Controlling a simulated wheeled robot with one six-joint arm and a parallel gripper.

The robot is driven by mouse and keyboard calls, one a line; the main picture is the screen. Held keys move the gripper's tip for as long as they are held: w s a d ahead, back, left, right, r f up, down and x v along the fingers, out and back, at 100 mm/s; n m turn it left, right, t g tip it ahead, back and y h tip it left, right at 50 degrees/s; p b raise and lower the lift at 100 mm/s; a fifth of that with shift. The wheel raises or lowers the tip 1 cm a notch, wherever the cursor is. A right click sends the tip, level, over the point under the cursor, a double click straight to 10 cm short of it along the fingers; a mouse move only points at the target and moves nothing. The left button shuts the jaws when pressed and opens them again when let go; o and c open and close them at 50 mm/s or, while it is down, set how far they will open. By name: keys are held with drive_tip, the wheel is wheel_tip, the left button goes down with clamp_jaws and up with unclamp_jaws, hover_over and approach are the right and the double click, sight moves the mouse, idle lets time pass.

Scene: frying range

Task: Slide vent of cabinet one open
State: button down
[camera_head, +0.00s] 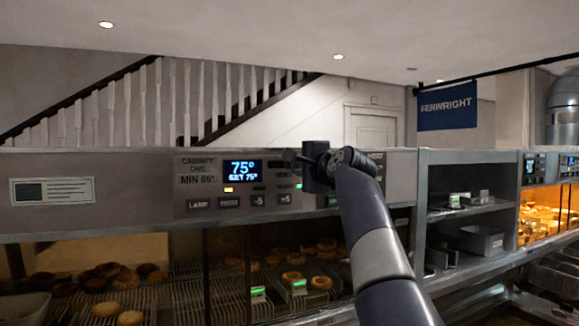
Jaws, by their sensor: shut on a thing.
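Cabinet one (120,170) is a grey metal heated cabinet across the front. Its control panel (183,208) reads "CABINET ONE MIN 65°". The blue display (242,170) shows 75° and SET 75°. A row of buttons (228,202) sits below it. My gripper (291,156) reaches in from the right, its tips at the panel's upper part, right of the display. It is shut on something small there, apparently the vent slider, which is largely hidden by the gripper. My wrist also covers part of the panel to the right, so the vent's opening cannot be made out.
Pastries (105,308) lie on wire racks behind the glass below, with small green-lit tags. Open shelves (465,212) stand to the right of cabinet one. Another lit cabinet (552,232) is at far right. Free space lies above the cabinet top.

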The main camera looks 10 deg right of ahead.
drive_tip(key=shift+d, duration=0.15)
drive_tip(key=c, duration=1.7)
unclamp_jaws()
drive_tip(key=shift+c, duration=0.2)
drive_tip(key=o, duration=0.3)
drive_tip(key=shift+w+d, duration=0.1)
drive_tip(key=shift+d, duration=0.1)
drive_tip(key=shift+o, duration=0.9)
drive_tip(key=shift+a, duration=0.1)
drive_tip(key=s+d+b, duration=0.2)
drive_tip(key=s+b, duration=0.2)
drive_tip(key=s, duration=0.6)
drive_tip(key=shift+s+b, duration=0.35)
